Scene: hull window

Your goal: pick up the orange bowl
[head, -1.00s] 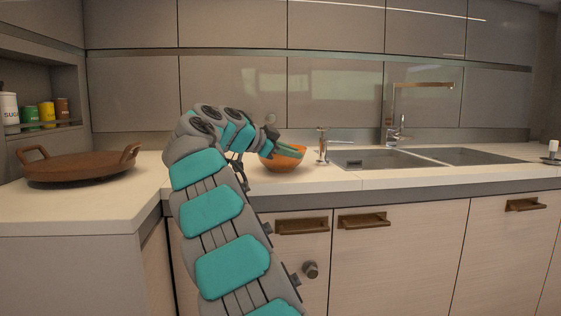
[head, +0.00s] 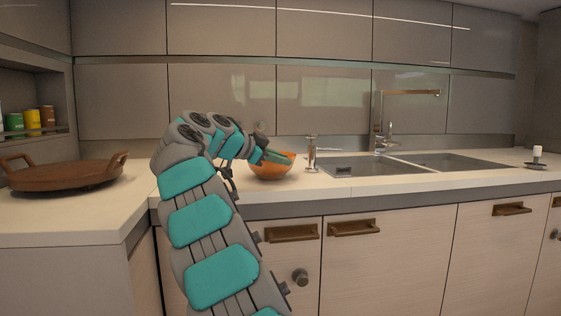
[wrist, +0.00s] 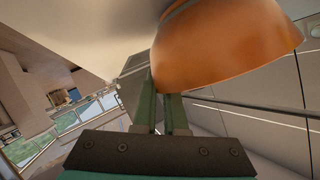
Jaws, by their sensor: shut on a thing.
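The orange bowl (head: 272,172) is at the counter, left of the sink, in the head view. My gripper (head: 279,158) reaches in from the left, with its green fingers at the bowl's rim. In the wrist view the bowl (wrist: 228,45) fills the upper right, and the green fingers (wrist: 164,105) stand close together against its edge. My gripper is shut on the bowl's rim. The exact contact is partly hidden, and I cannot tell whether the bowl's base touches the counter.
A soap dispenser (head: 312,155) stands just right of the bowl, then the sink (head: 400,165) with its tall faucet (head: 380,115). A brown two-handled pan (head: 65,177) lies on the left counter. A small white-topped item (head: 537,157) is at far right. Counter (head: 350,190) in front of the sink is clear.

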